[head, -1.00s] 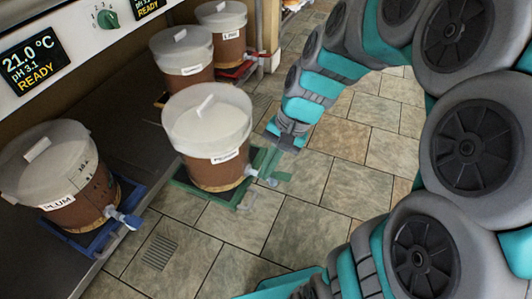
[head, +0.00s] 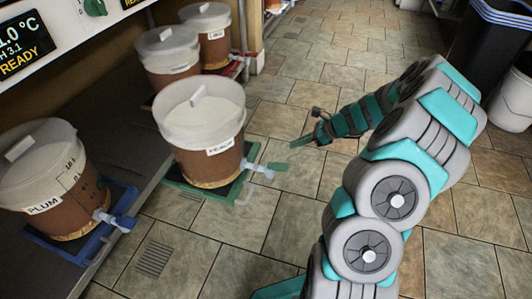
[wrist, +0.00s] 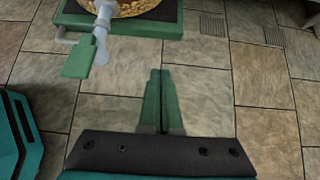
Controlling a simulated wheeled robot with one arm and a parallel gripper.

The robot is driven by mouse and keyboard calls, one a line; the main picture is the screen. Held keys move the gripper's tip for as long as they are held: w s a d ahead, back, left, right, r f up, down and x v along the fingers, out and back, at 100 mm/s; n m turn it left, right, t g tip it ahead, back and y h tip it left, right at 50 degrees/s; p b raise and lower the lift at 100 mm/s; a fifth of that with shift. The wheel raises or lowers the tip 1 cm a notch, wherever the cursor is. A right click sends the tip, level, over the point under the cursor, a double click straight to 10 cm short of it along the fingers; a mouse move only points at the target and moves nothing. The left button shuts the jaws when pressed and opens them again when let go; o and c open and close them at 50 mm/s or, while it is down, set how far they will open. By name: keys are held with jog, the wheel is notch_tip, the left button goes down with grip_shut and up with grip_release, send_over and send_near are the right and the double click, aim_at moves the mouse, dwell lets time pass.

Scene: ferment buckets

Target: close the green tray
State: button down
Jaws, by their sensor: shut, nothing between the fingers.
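The green tray (head: 198,191) is slid out over the tiled floor. A white-lidded bucket of brown liquid, labelled PEACH (head: 208,135), stands upright on it. The bucket's tap (head: 258,168) sticks out past the tray's front and has a green handle. My gripper (head: 296,142) is to the right of the tray and tap, apart from both. In the wrist view its two green fingers (wrist: 160,78) are together and empty. The tray's green front edge (wrist: 150,28) shows beyond them, with the tap's green handle (wrist: 80,58) to the left.
A PLUM bucket (head: 50,175) on a blue tray (head: 45,245) stands at the left. Two more buckets (head: 166,58) (head: 207,35) stand behind, one by a red tray (head: 237,67). Open floor lies in front. A black bin (head: 485,50) and white bin (head: 513,105) are far right.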

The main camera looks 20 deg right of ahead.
jog(key=f, duration=0.1)
jog(key=b, duration=0.3)
send_near(258, 151)
jog(key=shift+x, duration=3.2)
jog(key=shift+s+f, duration=0.15)
jog(key=shift+a, duration=0.25)
jog(key=w+a+p, duration=0.4)
jog(key=w+a, duration=0.6)
jog(key=a, duration=0.3)
jog(key=w+a+p, duration=0.5)
jog(key=w+a, duration=0.4)
jog(key=a, duration=0.4)
jog(key=shift+w+a, duration=0.35)
jog(key=shift+w, duration=0.05)
jog(key=shift+a, duration=0.15)
